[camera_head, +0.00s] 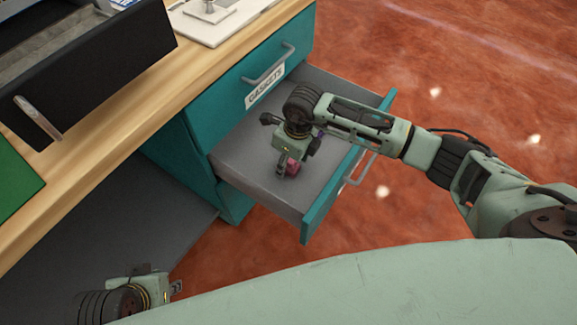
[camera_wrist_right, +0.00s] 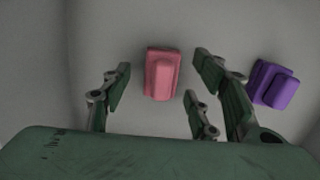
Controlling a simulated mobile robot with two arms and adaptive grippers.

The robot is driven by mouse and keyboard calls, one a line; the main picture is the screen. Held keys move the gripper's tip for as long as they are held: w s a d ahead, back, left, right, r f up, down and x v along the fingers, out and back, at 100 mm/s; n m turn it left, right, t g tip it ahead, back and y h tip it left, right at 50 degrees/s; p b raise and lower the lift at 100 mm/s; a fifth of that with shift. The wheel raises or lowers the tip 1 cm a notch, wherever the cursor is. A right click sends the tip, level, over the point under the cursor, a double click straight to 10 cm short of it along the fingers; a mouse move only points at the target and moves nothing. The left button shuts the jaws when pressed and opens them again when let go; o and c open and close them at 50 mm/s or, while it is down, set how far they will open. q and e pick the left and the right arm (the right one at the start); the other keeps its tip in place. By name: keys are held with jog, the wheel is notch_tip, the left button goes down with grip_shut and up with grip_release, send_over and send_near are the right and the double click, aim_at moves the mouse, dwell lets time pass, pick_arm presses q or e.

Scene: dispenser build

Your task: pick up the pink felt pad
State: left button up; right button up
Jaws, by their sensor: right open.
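The pink felt pad (camera_head: 293,165) lies on the floor of the open grey drawer (camera_head: 245,172). In the right wrist view the pink pad (camera_wrist_right: 162,76) shows whole, a block with a raised middle. My right gripper (camera_head: 288,170) reaches down into the drawer over the pad and partly hides it in the head view. In the right wrist view its fingers (camera_wrist_right: 158,80) are spread, one left of the pad and two right of it, with gaps. My left gripper (camera_head: 176,287) shows only in part at the lower left, too little to tell its jaws.
A purple pad (camera_wrist_right: 274,84) lies right of the pink one, beyond the right-hand fingers. The teal drawer front (camera_head: 320,207) and side walls surround the space. A closed drawer labelled GASKETS (camera_head: 265,85) and the wooden worktop (camera_head: 150,95) stand beside it.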

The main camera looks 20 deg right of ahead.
jog(key=shift+w+f, duration=0.1)
jog(key=shift+f, duration=0.55)
pick_arm(q)
jog(key=shift+f, duration=0.2)
pick_arm(e)
jog(key=shift+c, duration=0.6)
jog(key=c, duration=1)
jog(key=shift+c, duration=0.2)
